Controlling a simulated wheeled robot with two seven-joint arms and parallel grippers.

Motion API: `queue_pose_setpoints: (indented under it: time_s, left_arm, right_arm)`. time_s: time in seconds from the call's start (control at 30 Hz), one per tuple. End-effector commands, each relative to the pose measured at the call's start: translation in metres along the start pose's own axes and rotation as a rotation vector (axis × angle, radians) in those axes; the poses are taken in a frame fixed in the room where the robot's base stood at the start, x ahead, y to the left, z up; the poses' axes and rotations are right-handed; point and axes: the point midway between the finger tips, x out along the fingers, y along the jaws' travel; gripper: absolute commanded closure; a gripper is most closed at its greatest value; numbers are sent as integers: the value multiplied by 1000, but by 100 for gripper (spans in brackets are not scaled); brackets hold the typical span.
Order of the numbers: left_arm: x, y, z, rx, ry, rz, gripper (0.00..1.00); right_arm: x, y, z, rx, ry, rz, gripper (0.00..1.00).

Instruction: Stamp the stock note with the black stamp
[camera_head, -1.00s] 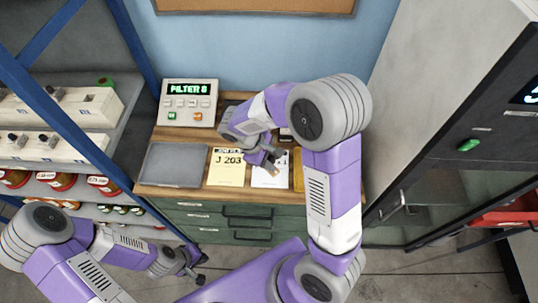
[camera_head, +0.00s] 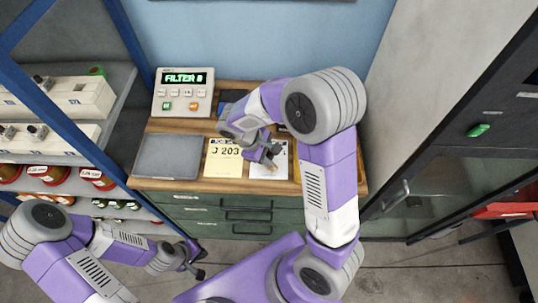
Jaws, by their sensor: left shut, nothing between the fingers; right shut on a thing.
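A white paper (camera_head: 281,171), likely the stock note, lies on the wooden desk top, partly covered by my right gripper. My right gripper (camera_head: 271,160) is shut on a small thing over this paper. The held thing is mostly hidden by the fingers; it is likely a stamp, but its colour cannot be made out. I cannot tell whether it touches the paper. A yellow card (camera_head: 223,162) marked J 203 lies just left of the paper. My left gripper (camera_head: 198,269) is shut and empty, low at the left, away from the desk.
A grey flat tray (camera_head: 168,158) lies left of the card. A device (camera_head: 184,92) reading FILTER 8 stands behind it. A dark blue object (camera_head: 232,96) is partly hidden behind my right arm. Shelves with jars (camera_head: 50,174) stand left; a tall cabinet (camera_head: 450,130) stands right.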

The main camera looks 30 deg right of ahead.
Motion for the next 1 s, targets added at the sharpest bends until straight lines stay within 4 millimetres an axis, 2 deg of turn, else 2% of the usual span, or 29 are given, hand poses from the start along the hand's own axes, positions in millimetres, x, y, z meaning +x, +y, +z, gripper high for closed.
queue_pose_setpoints:
  time_s: [1.0]
  left_arm:
    - [8, -3, 0, 0, 0, 0, 100]
  right_arm:
    - [9, -2, -4, 0, 0, 0, 88]
